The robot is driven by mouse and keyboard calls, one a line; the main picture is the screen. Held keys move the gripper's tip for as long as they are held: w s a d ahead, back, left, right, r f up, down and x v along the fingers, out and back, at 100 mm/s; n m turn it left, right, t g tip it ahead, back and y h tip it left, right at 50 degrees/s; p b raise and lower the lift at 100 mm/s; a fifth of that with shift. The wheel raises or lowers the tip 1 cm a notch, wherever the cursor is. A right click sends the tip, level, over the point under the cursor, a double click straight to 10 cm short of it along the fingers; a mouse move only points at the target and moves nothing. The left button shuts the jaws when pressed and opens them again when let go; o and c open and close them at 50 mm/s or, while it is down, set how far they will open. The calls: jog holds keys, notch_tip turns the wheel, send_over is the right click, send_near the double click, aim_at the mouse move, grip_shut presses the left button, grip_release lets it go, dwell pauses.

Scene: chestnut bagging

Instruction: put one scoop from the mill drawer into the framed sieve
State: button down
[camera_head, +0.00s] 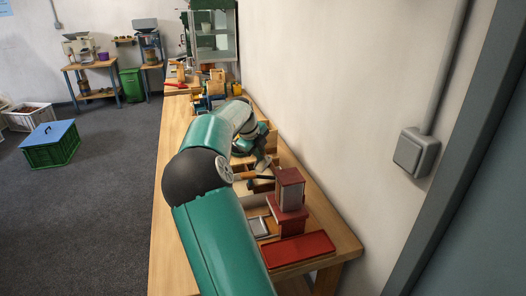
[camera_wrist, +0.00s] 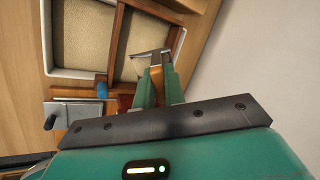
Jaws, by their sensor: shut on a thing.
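My gripper (camera_wrist: 158,88) is shut on a small scoop, with its orange handle between the teal fingers and its metal bowl (camera_wrist: 150,57) beyond the tips. I cannot tell what is in the bowl. The bowl shows over the lower part of the brown wooden frame of what looks like the framed sieve (camera_wrist: 118,30). My arm hides much of the sieve area there.
A red flat lid or tray (camera_head: 300,250) lies at the near bench end. A grey metal piece (camera_wrist: 75,110) lies near my gripper. The wall runs close along the right of the bench. Open floor lies left, with a blue-lidded green crate (camera_head: 50,148).

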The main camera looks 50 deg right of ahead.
jog(key=shift+s+a+f+h, duration=0.1)
jog(key=shift+a+h, duration=0.6)
jog(key=shift+h, duration=0.4)
jog(key=shift+a+h, duration=0.7)
jog(key=shift+h, duration=0.4)
jog(key=shift+d, duration=0.1)
jog(key=d+y, duration=0.1)
jog(key=y, duration=0.1)
jog(key=d+y, duration=0.2)
jog(key=shift+d+y, duration=0.6)
jog(key=shift+y, duration=0.5)
jog(key=shift+w+d+r+y, duration=0.15)
jog(key=shift+d+r+y, duration=0.15)
jog(key=shift+y, duration=0.3)
jog(key=shift+w+d+r+y, duration=0.1)
jog(key=shift+d+r+y, duration=0.1)
jog(key=shift+r+y, duration=0.3)
jog(key=shift+f, duration=0.15)
